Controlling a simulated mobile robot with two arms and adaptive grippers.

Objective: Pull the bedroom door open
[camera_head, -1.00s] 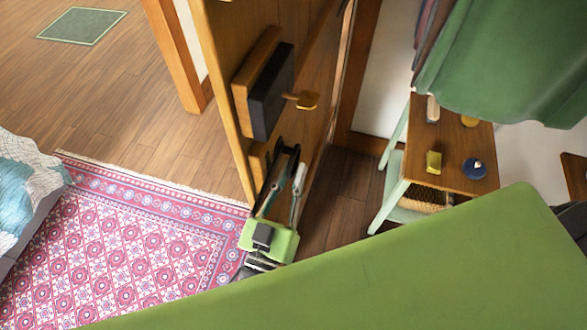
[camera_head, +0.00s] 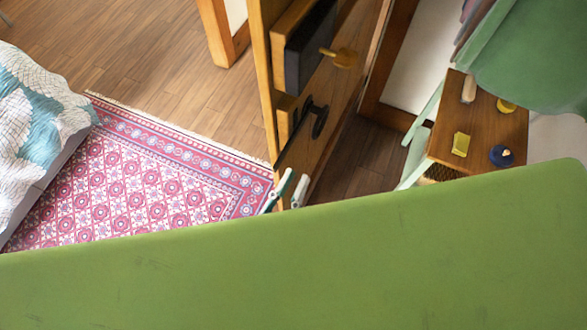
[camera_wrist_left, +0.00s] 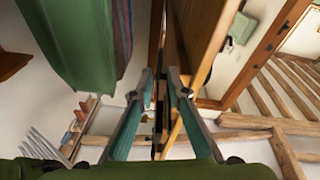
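The wooden bedroom door (camera_head: 335,105) stands ajar, seen from above and nearly edge-on. It carries a dark lock box (camera_head: 308,50), a brass knob (camera_head: 343,58) and a black loop handle (camera_head: 319,121). My left gripper (camera_head: 294,178) shows only its fingertips, just below the black handle in the head view and apart from it. Whether a finger touches the door cannot be told. My right gripper is not in view.
A small wooden-topped table (camera_head: 480,125) with several small items stands right of the door, below green hanging cloth (camera_head: 535,65). A pink patterned rug (camera_head: 165,185) and a bed (camera_head: 35,130) lie left. Bare wooden floor (camera_head: 160,70) is clear beyond the rug.

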